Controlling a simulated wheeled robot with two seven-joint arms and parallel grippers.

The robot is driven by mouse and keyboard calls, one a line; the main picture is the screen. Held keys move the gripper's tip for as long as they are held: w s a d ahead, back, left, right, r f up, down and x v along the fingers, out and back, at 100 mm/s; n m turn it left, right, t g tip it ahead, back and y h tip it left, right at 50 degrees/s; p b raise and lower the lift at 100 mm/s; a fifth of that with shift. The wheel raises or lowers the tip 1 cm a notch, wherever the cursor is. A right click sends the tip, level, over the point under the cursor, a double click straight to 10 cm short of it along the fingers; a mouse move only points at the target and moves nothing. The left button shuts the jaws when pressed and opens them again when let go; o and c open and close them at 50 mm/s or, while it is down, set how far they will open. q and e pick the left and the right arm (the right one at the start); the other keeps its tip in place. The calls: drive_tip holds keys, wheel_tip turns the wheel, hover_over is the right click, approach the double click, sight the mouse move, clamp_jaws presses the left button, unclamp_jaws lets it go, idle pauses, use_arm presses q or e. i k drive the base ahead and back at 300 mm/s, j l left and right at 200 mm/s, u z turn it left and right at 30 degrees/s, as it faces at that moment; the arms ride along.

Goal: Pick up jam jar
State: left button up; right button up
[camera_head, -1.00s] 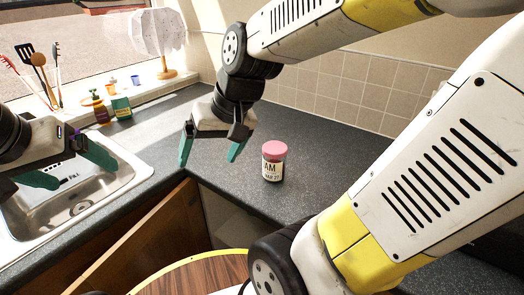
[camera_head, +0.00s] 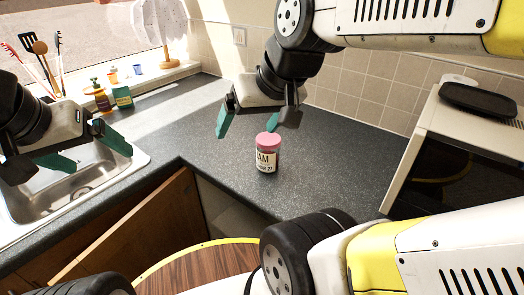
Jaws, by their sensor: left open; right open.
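The jam jar (camera_head: 267,158) stands upright on the dark grey counter (camera_head: 215,165), near its inner corner. It has a pink lid and a white label with dark letters. My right gripper (camera_head: 252,128) is open and empty, with green fingers pointing down. It is just behind and above the jar; one finger shows close to the lid, the other is to the left. I cannot tell whether the near finger touches the lid. My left gripper (camera_head: 92,158) is open and empty over the sink, far to the left of the jar.
A steel sink (camera_head: 40,200) is at the left. Bottles (camera_head: 102,98), utensils and a lamp (camera_head: 165,30) stand by the window. A microwave (camera_head: 450,135) with a dark tray on top is at the right. A round wooden table (camera_head: 200,270) is in front; a cupboard door (camera_head: 140,235) hangs open.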

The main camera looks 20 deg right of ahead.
sight(267, 162)
drive_tip(key=k+l+z, duration=0.2)
drive_tip(key=k, duration=0.25)
drive_tip(key=k+l+z, duration=0.25)
drive_tip(key=k+l, duration=0.1)
drive_tip(key=k, duration=0.1)
